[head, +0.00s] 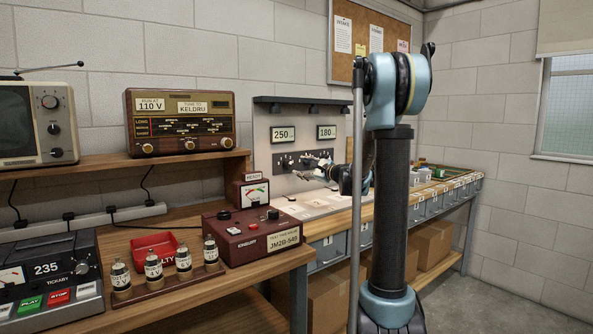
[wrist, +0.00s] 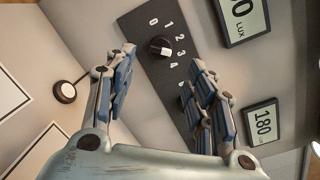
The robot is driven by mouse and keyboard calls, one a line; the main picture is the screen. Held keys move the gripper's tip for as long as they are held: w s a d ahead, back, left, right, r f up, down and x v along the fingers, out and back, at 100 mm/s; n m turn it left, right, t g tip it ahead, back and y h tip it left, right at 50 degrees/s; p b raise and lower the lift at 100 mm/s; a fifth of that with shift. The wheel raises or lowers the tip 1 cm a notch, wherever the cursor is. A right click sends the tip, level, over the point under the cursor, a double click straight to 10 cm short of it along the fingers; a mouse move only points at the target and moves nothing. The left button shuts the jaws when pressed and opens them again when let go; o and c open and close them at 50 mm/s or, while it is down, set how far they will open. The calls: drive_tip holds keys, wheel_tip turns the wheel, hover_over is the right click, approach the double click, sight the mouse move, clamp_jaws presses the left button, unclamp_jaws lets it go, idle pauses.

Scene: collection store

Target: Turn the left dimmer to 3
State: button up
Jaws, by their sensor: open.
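I cannot read for certain which number the mark points to. My gripper (wrist: 163,88) is open in the wrist view, one finger on each side below the knob, with nothing between them. The knob lies beyond the fingertips, apart from them. In the head view, my gripper (head: 322,166) is at the panel, in front of the dark strip (head: 290,160). The right dimmer is hidden behind my finger in the wrist view.
The panel (head: 262,135) carries a 250 lux display (head: 284,134) and a 180 display (head: 326,132) above the strip. A round black-rimmed fitting (wrist: 64,91) stands out at the left in the wrist view. A red tester box (head: 250,235) stands on the bench to the left.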

drive_tip(key=shift+v, duration=1.9)
